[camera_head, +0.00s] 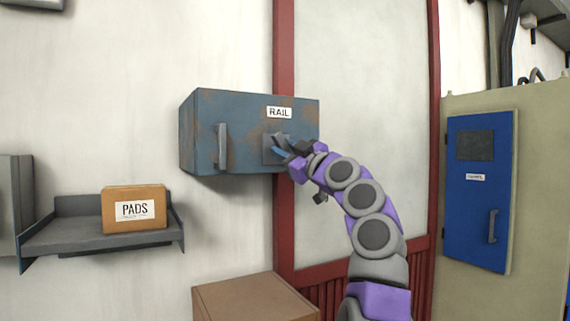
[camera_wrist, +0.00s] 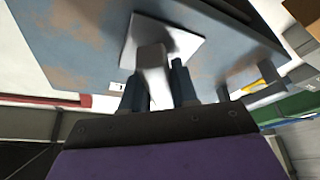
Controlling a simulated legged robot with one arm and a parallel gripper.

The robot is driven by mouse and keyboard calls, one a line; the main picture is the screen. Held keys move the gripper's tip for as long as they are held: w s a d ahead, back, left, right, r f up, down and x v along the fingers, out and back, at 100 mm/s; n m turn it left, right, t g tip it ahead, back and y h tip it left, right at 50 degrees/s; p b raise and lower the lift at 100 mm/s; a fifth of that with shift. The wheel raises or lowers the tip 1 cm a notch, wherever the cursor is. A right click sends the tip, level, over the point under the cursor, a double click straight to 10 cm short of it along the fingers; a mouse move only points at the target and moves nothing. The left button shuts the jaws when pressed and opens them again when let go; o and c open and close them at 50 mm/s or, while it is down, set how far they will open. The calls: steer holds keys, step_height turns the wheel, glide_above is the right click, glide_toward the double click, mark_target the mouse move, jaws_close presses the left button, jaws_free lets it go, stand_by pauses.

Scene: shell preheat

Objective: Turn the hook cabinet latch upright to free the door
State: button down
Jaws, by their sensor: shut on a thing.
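The blue-grey, rust-patched cabinet (camera_head: 250,110) labelled RAIL is fixed to the wall, its door closed. A vertical grey handle (camera_head: 222,147) is on the left of its front. A square grey latch plate (camera_head: 267,151) is on the right of the front, partly covered by my gripper. In the wrist view the plate (camera_wrist: 185,43) carries the pale grey latch (camera_wrist: 151,60). My gripper (camera_head: 283,150) is at the latch; in the wrist view its dark fingers (camera_wrist: 157,88) are shut on the latch, one on each side. The latch's tilt is hard to tell.
A shelf (camera_head: 95,238) at left holds an orange-brown box (camera_head: 134,210) labelled PADS. A brown box (camera_head: 250,297) stands below the cabinet. A beige cabinet with a blue door (camera_head: 478,215) is at right.

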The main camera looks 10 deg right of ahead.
steer(key=m, duration=0.1)
steer(key=m+t+h+b, duration=0.1)
steer(key=m, duration=0.1)
steer(key=m+b, duration=0.1)
steer(key=shift+w+a+f+m+t+h, duration=0.1)
steer(key=shift+a+f+m+t+h, duration=0.05)
steer(key=shift+f+m+t+h, duration=0.2)
steer(key=shift+r+m+t+h+b, duration=0.15)
steer(key=shift+m+t+h+b, duration=0.2)
steer(key=shift+m+h, duration=0.6)
steer(key=shift+r+m+t+h+b, duration=0.1)
steer(key=shift+m+t+h+b, duration=0.25)
steer(key=shift+m, duration=1.05)
steer(key=shift+r, duration=0.1)
steer(key=c, duration=1)
jaws_free()
steer(key=shift+o, duration=0.2)
steer(key=shift+b, duration=0.3)
steer(key=b+v, duration=0.7)
steer(key=v, duration=1)
steer(key=shift+s, duration=0.25)
